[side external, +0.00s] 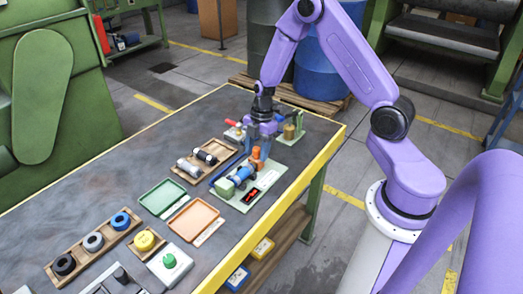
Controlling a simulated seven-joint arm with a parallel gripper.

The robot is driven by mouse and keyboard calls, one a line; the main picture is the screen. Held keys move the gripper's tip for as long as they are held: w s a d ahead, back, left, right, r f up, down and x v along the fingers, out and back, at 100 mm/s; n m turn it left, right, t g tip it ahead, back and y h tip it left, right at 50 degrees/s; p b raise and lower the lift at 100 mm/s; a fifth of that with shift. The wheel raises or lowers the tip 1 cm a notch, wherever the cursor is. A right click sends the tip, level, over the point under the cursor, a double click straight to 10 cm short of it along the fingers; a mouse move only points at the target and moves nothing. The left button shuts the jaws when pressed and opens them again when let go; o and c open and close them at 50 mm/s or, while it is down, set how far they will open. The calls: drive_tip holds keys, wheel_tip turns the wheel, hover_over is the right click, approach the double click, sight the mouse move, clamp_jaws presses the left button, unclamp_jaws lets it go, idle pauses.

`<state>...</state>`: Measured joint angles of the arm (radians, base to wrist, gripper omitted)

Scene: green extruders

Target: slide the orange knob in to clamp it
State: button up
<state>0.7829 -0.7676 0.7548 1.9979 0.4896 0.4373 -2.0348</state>
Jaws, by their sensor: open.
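The orange knob (257,154) stands at the far end of a pale base plate (264,182) on the table. A blue cylinder (242,172) with a green end piece lies on the same plate, close to the knob. My gripper (262,142) points down just above and behind the knob, with its bluish fingers open. The fingers partly overlap the knob's top in this view. I cannot tell whether they touch it or stand around it. The knob's far side and its contact with the cylinder are too small to make out.
A green fixture with a brass piece (289,131) stands right of my gripper, and a red-handled tool (233,124) left of it. A wooden tray (188,170) holds cylinders. Green (147,203) and orange (176,218) trays lie nearer.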

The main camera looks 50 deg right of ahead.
sight(257, 149)
drive_tip(key=shift+r, duration=4.05)
drive_tip(key=shift+s+a+r, duration=0.1)
drive_tip(key=shift+s+a, duration=0.05)
drive_tip(key=shift+a, duration=0.1)
drive_tip(key=s+a+r+m+h, duration=0.1)
drive_tip(key=s+a+r, duration=0.2)
drive_tip(key=s+a, duration=0.25)
drive_tip(key=s+a+r+m, duration=0.1)
drive_tip(key=s+a+r, duration=0.3)
drive_tip(key=s+a, duration=0.15)
drive_tip(key=s+r+m, duration=0.1)
drive_tip(key=s+r, duration=0.1)
drive_tip(key=s, duration=0.6)
drive_tip(key=s+r+m, duration=0.1)
drive_tip(key=s+m, duration=0.1)
drive_tip(key=s, duration=0.6)
drive_tip(key=shift+s+r+h, duration=0.2)
drive_tip(key=shift+r+h, duration=0.2)
